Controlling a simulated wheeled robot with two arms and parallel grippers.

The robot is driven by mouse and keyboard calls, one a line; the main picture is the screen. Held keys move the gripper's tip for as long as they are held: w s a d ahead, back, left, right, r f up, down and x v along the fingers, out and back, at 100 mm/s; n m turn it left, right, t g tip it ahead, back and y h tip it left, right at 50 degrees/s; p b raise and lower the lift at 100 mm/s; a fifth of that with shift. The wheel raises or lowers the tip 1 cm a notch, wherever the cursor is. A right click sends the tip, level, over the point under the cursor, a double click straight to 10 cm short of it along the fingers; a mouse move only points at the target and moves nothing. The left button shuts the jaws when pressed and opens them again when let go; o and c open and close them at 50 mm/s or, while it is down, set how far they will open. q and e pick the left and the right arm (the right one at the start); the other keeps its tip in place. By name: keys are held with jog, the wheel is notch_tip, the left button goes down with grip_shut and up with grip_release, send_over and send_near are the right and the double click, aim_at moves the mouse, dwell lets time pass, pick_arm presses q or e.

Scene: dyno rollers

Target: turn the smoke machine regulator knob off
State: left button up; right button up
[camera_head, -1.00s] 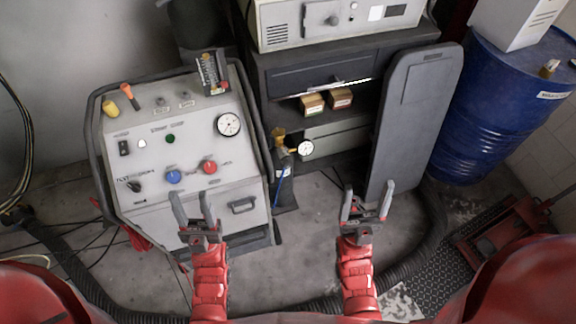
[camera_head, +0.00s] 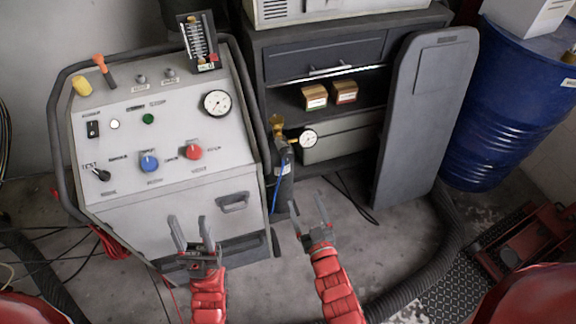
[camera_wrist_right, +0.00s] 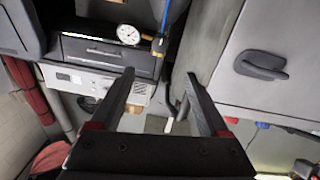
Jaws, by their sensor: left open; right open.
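The smoke machine (camera_head: 215,168) is a light grey cabinet with a sloped control panel at left in the head view. A blue knob (camera_head: 149,162), a red knob (camera_head: 193,152) and a small black knob (camera_head: 102,175) sit on the panel. I cannot tell from the labels which one is the regulator knob. My left gripper (camera_head: 189,226) is open and empty, in front of the cabinet's lower front and below the knobs. My right gripper (camera_head: 307,207) is open and empty, to the right of the cabinet. In the right wrist view it (camera_wrist_right: 161,82) is also empty, with the cabinet's handle (camera_wrist_right: 261,66) at right.
A round gauge (camera_head: 216,103) is on the panel, and a black tube frame surrounds it. A dark shelf unit (camera_head: 335,38), a grey upright panel (camera_head: 425,120) and a blue drum (camera_head: 510,110) stand to the right. A thick black hose (camera_head: 440,260) lies on the floor.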

aim_at(288, 157)
jog(key=p+x, duration=0.1)
jog(key=x, duration=1.5)
jog(key=shift+r, duration=0.1)
jog(key=shift+w+a, duration=0.15)
jog(key=shift+w, duration=0.45)
grip_shut()
